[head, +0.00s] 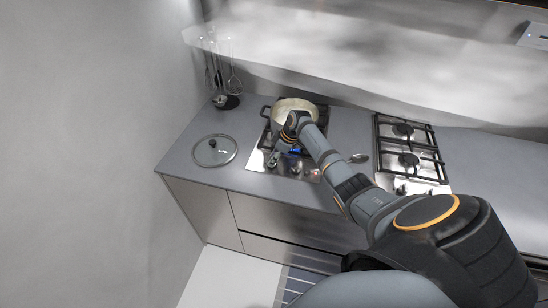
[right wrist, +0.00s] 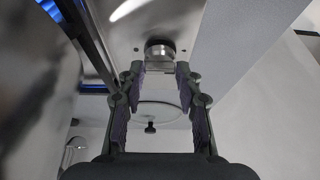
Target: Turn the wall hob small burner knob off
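The wall hob (head: 256,160) is a steel plate with a pot (head: 295,104) over its rear part and a blue flame (head: 295,150) showing near my gripper. My right gripper (head: 274,160) is over the hob's front left part. In the right wrist view its fingers (right wrist: 160,82) are apart with nothing between them. A round silver knob (right wrist: 159,50) lies just beyond the fingertips, roughly centred between them, apart from them. Blue flame (right wrist: 94,88) also shows in that view. A small red spot (head: 315,172) shows at the hob's front right. My left gripper is out of view.
A glass lid (head: 215,150) lies on the counter left of the hob. A utensil holder (head: 226,101) stands behind it. A second hob (head: 408,160) with black grates is to the right, with a spoon-like item (head: 358,158) between. The front left counter is clear.

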